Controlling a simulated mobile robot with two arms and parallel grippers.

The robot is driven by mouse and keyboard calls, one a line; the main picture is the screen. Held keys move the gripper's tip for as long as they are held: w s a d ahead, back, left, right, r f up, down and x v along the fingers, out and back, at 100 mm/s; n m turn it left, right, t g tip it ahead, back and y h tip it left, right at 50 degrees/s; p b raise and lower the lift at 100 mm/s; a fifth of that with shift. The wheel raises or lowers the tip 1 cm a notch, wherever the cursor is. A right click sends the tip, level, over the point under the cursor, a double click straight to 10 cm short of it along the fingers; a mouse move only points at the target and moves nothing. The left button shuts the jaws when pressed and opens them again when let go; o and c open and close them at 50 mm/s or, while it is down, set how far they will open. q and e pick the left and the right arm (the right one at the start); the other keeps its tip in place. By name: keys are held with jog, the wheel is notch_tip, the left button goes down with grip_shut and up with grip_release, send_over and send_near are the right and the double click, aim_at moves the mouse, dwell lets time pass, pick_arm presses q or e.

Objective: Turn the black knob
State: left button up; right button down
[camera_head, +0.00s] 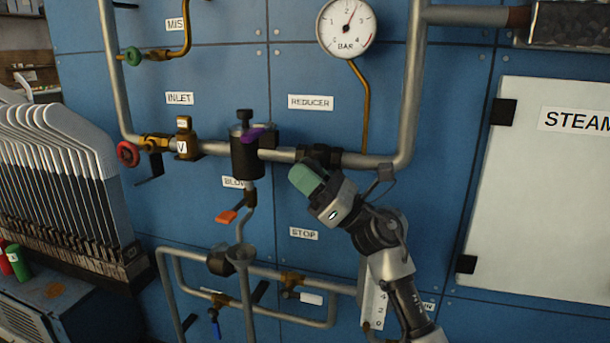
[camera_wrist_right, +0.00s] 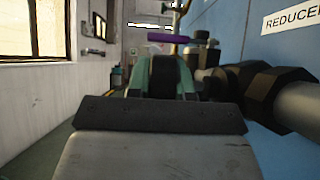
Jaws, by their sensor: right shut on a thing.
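My right gripper (camera_head: 307,180) reaches up to the pipe from the lower right in the head view, its green fingertips at a dark valve body (camera_head: 322,156). In the right wrist view the two green fingers stand on either side of a black knob (camera_wrist_right: 163,78), and the gripper is shut on it. The knob is hidden behind the gripper in the head view, so its turn angle cannot be told. My left gripper is not in view.
The grey pipe (camera_head: 375,161) runs across the blue panel. To the left stands a black reducer body (camera_head: 246,160) with a purple lever (camera_head: 253,134). A pressure gauge (camera_head: 346,27) is above, and a white STEAM panel (camera_head: 545,190) at right. Sock boards (camera_head: 60,170) stand at far left.

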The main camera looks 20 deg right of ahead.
jog(key=shift+f, duration=0.1)
jog(key=c, duration=1)
grip_release()
jog(key=shift+s+d+f, duration=0.2)
jog(key=shift+d+f, duration=0.05)
jog(key=shift+d, duration=0.05)
jog(key=s+d, duration=0.7)
jog(key=d, duration=0.3)
jog(key=shift+d+f, duration=0.1)
